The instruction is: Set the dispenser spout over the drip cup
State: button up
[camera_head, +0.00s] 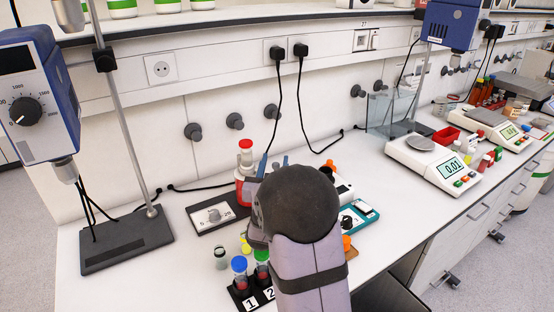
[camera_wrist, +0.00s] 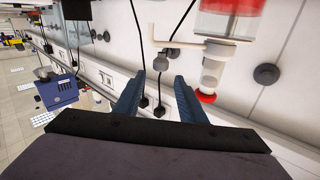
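The dispenser (camera_head: 245,160) has a red cap, a white neck and a red lower part, and stands left of my gripper. In the head view the fingers (camera_head: 275,167) are partly hidden behind my wrist. A small round grey piece (camera_head: 214,215) sits on a white plate marked with numbers; I cannot tell whether it is the drip cup.
Tubes with blue (camera_head: 239,263) and green caps stand in a black numbered rack at the front. A small grey-lidded vial (camera_head: 221,259) is beside it. A teal tray (camera_head: 358,217) lies right of my arm. A stirrer stand (camera_head: 126,241) is at left, a balance (camera_head: 432,165) at right.

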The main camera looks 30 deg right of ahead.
aim_at(276, 162)
jog(key=shift+n, duration=0.4)
jog(key=shift+w+d+f+p, duration=0.4)
jog(key=shift+w+d, duration=0.25)
jog(key=shift+w, duration=0.2)
jog(key=shift+w+d+f+p, duration=0.25)
jog(key=shift+w+d+p, duration=0.25)
jog(key=shift+w+d, duration=0.25)
jog(key=shift+w+d+f+p, duration=0.35)
jog(key=shift+w+d+p, duration=0.15)
jog(key=shift+w, duration=0.4)
grip_shut()
